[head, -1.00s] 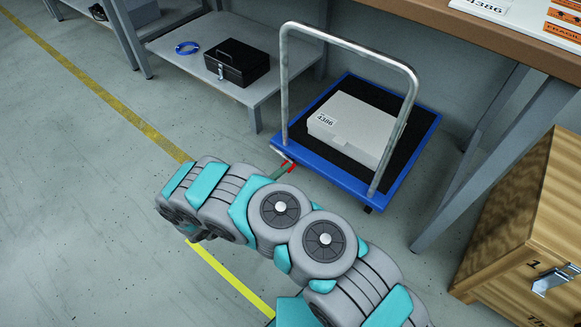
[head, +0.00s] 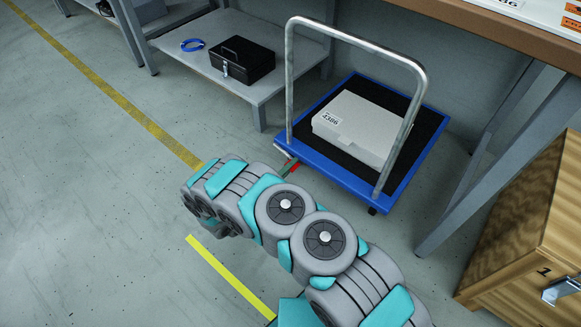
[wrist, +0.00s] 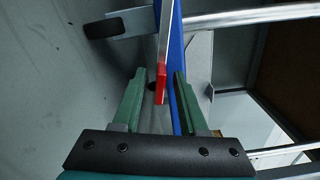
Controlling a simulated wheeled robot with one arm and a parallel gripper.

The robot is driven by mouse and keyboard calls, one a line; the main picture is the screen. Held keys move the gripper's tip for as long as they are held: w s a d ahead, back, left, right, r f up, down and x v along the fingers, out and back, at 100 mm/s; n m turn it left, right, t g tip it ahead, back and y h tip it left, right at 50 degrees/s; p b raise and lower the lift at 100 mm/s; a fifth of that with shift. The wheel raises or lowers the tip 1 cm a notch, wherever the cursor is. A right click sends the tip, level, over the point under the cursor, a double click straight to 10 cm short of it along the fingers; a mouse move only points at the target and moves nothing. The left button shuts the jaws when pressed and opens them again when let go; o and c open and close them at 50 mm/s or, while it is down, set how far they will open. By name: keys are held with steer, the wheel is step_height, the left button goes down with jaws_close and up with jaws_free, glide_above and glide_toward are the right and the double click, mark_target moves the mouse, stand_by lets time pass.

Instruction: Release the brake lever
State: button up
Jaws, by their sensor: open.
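The brake lever, a thin pale bar with a red tip (wrist: 161,84), runs along the blue edge of the platform cart (wrist: 176,40) in the wrist view. My gripper (wrist: 160,75) is open, with one green finger on each side of the red tip. Gaps show between the tip and both fingers, and I see no contact. In the head view, the red of the lever (head: 293,168) shows by the cart's near corner, beside my arm. My arm mostly hides the gripper there. The blue cart (head: 340,172) has a metal handle.
A pale case (head: 360,128) lies on the cart. A grey shelf (head: 195,62) on the left holds a black box (head: 243,61) and a blue ring (head: 192,45). A wooden crate (head: 525,225) stands at the right, by a table leg. The floor at left is clear.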

steer(key=shift+c, duration=0.2)
jaws_close()
stand_by(1.3)
